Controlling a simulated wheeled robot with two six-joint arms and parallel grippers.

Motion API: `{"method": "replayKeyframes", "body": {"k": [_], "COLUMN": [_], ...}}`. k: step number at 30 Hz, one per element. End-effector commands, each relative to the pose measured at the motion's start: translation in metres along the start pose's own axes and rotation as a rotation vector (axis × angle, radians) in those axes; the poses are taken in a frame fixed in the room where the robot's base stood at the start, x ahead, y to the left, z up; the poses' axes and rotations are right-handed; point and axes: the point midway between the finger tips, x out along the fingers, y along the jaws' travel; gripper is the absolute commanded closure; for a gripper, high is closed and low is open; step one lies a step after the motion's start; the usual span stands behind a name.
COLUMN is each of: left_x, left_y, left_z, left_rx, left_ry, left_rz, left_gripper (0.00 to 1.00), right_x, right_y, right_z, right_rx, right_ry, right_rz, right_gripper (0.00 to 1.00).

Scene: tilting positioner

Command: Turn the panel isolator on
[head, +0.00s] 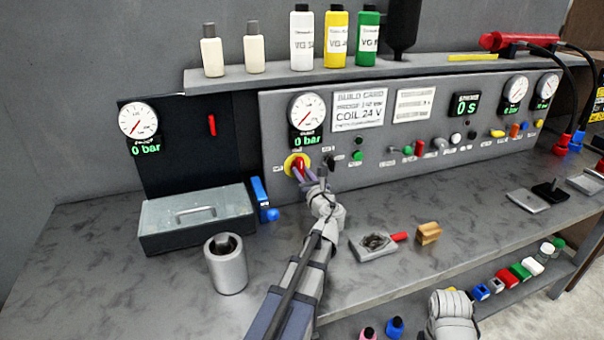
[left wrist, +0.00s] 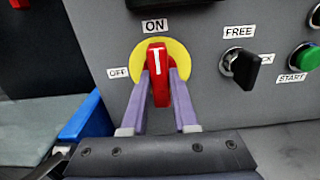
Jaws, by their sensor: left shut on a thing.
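The panel isolator is a red handle (left wrist: 158,70) on a round yellow plate (left wrist: 180,55), set in the grey panel front. In the left wrist view the handle stands nearly upright, with its white mark at the top under the ON label (left wrist: 154,26). The OFF label (left wrist: 118,73) is to the left of the plate. In the head view the yellow plate (head: 290,161) sits below the left gauge. My left gripper (left wrist: 161,77) has its purple fingers on both sides of the handle and is shut on it. My right gripper's fingers do not show.
A black selector knob (left wrist: 246,69) and a green START button (left wrist: 307,57) are right of the isolator.

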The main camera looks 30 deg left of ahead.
Motion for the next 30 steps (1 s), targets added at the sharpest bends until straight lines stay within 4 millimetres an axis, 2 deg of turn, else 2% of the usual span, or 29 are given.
{"method": "replayKeyframes", "body": {"k": [6, 7, 15, 23, 26, 30], "left_x": [-0.001, -0.001, -0.001, -0.003, -0.013, -0.038], "left_y": [0.001, 0.001, 0.0, 0.0, 0.001, 0.002], "left_z": [-0.001, -0.001, 0.0, 0.0, 0.0, 0.0], "left_rx": [0.0, 0.0, 0.0, 0.0, 0.0, 0.0], "left_ry": [0.002, 0.002, 0.001, 0.0, 0.0, 0.0], "left_rz": [0.001, 0.001, 0.0, 0.0, -0.001, -0.002], "left_gripper": [1.0, 0.71, 0.43, 0.43, 0.43, 0.43], "right_x": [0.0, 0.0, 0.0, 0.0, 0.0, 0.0], "right_y": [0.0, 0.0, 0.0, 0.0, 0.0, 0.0], "right_z": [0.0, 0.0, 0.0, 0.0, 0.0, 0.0], "right_rx": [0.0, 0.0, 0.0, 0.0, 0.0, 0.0], "right_ry": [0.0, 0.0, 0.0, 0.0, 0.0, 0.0], "right_rz": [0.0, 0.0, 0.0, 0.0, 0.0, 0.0], "right_gripper": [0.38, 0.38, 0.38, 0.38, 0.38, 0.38]}}
